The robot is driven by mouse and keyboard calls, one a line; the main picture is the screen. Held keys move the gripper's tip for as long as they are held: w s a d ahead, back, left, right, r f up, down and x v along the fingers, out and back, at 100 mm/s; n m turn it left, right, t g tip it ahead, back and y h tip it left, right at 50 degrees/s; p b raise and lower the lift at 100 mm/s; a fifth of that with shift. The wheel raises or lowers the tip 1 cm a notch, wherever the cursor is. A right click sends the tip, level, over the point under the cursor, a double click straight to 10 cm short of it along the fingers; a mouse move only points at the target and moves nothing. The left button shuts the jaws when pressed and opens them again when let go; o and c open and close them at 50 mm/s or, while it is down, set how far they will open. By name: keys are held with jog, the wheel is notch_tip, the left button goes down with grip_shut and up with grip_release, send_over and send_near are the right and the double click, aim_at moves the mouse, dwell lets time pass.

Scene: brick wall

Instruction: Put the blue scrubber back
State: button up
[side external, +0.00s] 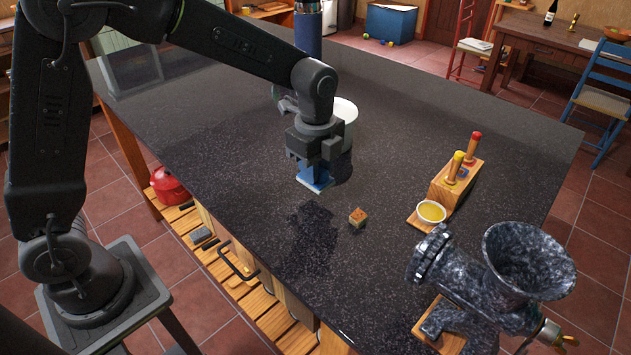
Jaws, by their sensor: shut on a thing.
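My gripper (316,158) is shut on the blue scrubber (315,181) and points down. The scrubber's flat blue base shows below the fingers, over the dark speckled countertop (250,200); I cannot tell whether it touches the surface. Its upper part is mostly hidden by the gripper. A wooden holder (441,187) stands to the right, apart from my gripper. In it are a yellow-topped tool (456,163) and a red-topped tool (473,146), with a small blue mark near them.
A bowl of yellow content (431,211) sits at the holder's front. A dark stone-patterned grinder (510,270) stands at front right. A white pot (346,112) and blue cylinder (308,32) are behind my gripper.

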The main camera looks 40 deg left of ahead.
jog(key=shift+f, duration=1.9)
jog(key=shift+f, duration=0.15)
jog(key=o, duration=0.8)
